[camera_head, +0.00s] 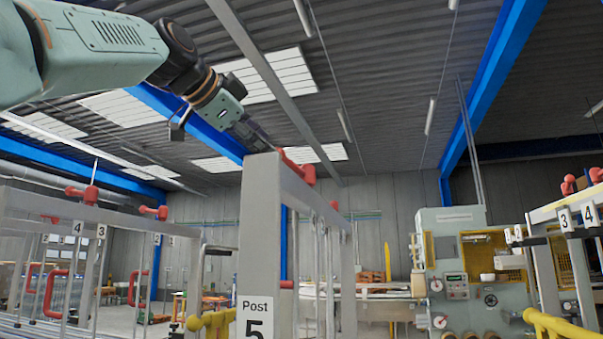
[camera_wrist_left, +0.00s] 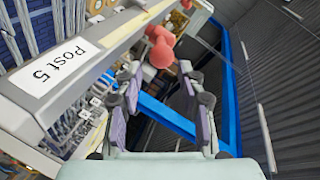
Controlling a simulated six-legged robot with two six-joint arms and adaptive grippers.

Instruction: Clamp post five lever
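Post five is a grey frame post (camera_head: 260,215) with a "Post 5" label (camera_head: 255,320) in the head view. Its red lever (camera_head: 302,168) sits on top of the frame, partly hidden behind the post's top. My left gripper (camera_head: 262,143) reaches in from the upper left, just above the post top and close to the lever. In the left wrist view, the left gripper's fingers (camera_wrist_left: 160,72) are spread apart. The red lever (camera_wrist_left: 161,52) with its rounded end shows just beyond and between the fingertips, with no clear contact. My right gripper is not in view.
Another frame with red levers (camera_head: 83,194) and number labels stands at the left. A green-grey machine (camera_head: 462,270) stands at the back right. Yellow rails (camera_head: 560,327) run low in front. Air above the posts is open up to the roof.

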